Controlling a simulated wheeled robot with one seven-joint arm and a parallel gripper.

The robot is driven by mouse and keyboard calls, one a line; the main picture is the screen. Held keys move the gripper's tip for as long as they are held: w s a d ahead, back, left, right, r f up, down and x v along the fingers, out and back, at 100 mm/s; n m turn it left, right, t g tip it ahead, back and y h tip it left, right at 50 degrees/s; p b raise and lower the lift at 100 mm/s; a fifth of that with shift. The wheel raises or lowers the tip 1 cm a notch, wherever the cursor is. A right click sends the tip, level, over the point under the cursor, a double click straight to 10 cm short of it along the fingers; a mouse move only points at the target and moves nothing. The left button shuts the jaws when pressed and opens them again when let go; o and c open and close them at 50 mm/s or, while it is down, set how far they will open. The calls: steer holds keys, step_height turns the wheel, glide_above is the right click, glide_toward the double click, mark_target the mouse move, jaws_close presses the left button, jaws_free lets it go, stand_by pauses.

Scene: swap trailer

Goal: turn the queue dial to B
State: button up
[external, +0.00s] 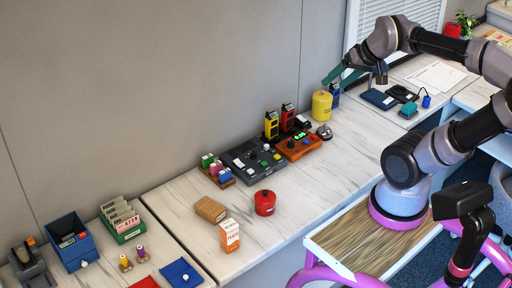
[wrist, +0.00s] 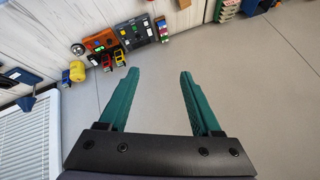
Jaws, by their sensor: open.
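A dark grey control panel (external: 237,160) with small knobs and coloured buttons lies on the white counter against the wall. An orange box (external: 311,148) with a green display and a dark knob sits just right of it. The dial's letters are too small to read, and I cannot tell which unit carries the queue dial. In the wrist view the grey panel (wrist: 134,33) and orange box (wrist: 100,41) are at the upper left, past the fingertips. My gripper (external: 335,77) is raised at the back right, above and apart from both. Its teal fingers (wrist: 158,73) are spread and empty.
A yellow canister (external: 321,106) and red and yellow handheld units (external: 272,125) stand by the panels. A silver bell (external: 324,132) is right of the orange box. A red pot (external: 265,203) and orange-white carton (external: 230,236) stand in front. Counter right of the red pot is clear.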

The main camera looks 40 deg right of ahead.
steer(key=n+g+h, duration=0.2)
steer(key=n+g, duration=0.5)
steer(key=n, duration=0.6)
glide_above(253, 152)
step_height(253, 152, down, 39)
step_height(253, 152, down, 11)
steer(key=shift+s+r, duration=0.1)
steer(key=shift+r, duration=0.1)
jaws_close()
